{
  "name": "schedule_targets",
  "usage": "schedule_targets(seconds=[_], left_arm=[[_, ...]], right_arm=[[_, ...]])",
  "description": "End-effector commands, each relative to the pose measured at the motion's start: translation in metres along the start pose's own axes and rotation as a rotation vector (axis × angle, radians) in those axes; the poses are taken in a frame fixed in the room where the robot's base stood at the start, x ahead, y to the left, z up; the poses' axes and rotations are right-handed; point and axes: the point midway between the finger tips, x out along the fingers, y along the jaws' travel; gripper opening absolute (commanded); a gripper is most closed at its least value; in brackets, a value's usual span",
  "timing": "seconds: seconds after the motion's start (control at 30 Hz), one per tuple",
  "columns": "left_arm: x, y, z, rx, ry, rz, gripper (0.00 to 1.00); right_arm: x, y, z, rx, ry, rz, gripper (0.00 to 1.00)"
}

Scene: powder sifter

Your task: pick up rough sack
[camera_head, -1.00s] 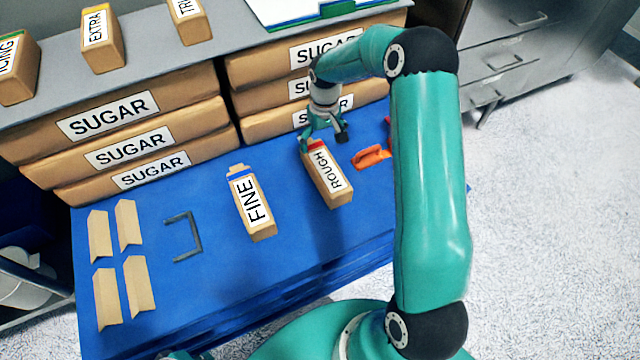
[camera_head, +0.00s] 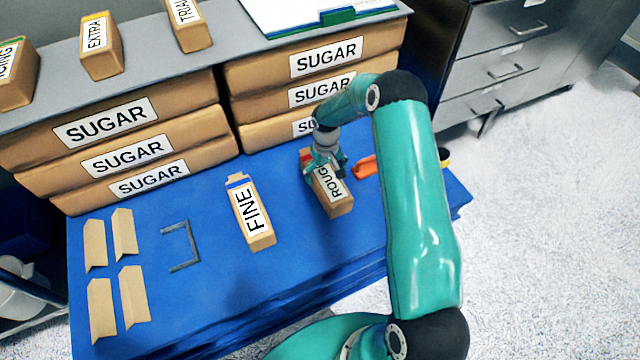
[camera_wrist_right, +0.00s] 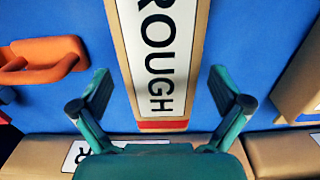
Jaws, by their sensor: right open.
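The rough sack (camera_head: 341,206) is a tan box-shaped bag with a white ROUGH label and a red end, lying on the blue table. It also shows in the right wrist view (camera_wrist_right: 160,60), between and beyond my fingers. My right gripper (camera_head: 328,171) is over the red end of the sack, hiding part of it. In the wrist view the right gripper's fingers (camera_wrist_right: 166,92) are spread wide, one on each side of the sack, with blue gaps between them and its sides. Whether the fingers are down at the sack's height I cannot tell. My left gripper is not in view.
The fine sack (camera_head: 252,215) lies left of the rough sack. An orange object (camera_head: 365,167) is close on its right. Stacked sugar sacks (camera_head: 318,65) stand behind. A grey bracket (camera_head: 182,246) and tan angled pieces (camera_head: 102,310) lie on the blue table (camera_head: 210,315) at left.

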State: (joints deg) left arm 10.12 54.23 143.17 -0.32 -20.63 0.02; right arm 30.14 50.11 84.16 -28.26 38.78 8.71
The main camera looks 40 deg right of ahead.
Motion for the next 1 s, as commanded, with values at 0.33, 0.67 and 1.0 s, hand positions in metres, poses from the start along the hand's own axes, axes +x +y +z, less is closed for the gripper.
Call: schedule_targets(seconds=[0.33, 0.67, 1.0], left_arm=[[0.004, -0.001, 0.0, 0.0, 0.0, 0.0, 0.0], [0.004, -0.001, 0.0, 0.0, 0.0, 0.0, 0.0], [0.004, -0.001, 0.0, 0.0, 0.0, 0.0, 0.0]], right_arm=[[0.037, -0.002, -0.003, 0.001, 0.0, 0.0, 1.0], [0.036, -0.002, -0.003, -0.001, -0.001, 0.0, 0.75], [0.037, -0.003, -0.003, -0.002, -0.001, -0.001, 0.19]])
